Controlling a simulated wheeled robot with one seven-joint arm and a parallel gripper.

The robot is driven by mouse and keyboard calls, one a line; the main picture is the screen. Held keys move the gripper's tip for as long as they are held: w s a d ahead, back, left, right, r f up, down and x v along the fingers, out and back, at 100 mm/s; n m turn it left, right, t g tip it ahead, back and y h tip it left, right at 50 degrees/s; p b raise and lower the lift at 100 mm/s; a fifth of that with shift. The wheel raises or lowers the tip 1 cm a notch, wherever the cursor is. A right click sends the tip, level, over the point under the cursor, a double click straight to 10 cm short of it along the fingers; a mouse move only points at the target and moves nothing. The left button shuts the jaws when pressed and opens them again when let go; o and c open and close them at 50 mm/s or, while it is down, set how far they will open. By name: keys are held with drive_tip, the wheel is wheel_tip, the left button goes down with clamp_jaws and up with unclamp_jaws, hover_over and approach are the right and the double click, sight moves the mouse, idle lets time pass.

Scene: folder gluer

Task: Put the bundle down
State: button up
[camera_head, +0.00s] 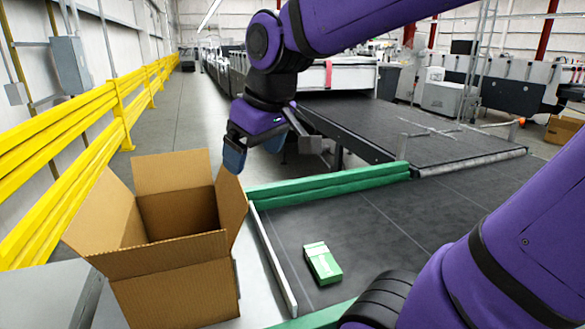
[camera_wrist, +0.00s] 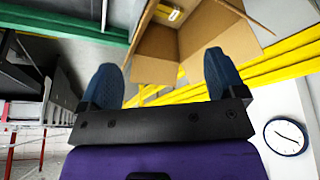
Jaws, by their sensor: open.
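A small green and white bundle (camera_head: 322,263) lies on the dark conveyor belt, near its left side rail. My gripper (camera_head: 252,148) is in the air above and behind the open cardboard box (camera_head: 180,290), apart from the bundle. In the wrist view, my gripper's blue fingers (camera_wrist: 162,75) are spread wide with nothing between them. The box also shows in the wrist view (camera_wrist: 155,68), beyond the fingertips. The box's bottom is hidden in the head view.
Green rails (camera_head: 330,185) and a pale metal strip (camera_head: 272,258) border the belt (camera_head: 400,225). A yellow guardrail (camera_head: 60,135) runs along the left, with a clear aisle beside it. A wall clock (camera_wrist: 286,136) shows in the wrist view.

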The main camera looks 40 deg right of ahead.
drive_tip(key=s+m+t, duration=0.1)
drive_tip(key=s+m, duration=0.1)
drive_tip(key=s, duration=0.6)
drive_tip(key=shift+s+d+f+m+h, duration=0.3)
drive_tip(key=shift+s+f, duration=0.05)
drive_tip(key=shift+s, duration=0.05)
drive_tip(key=shift+c, duration=0.5)
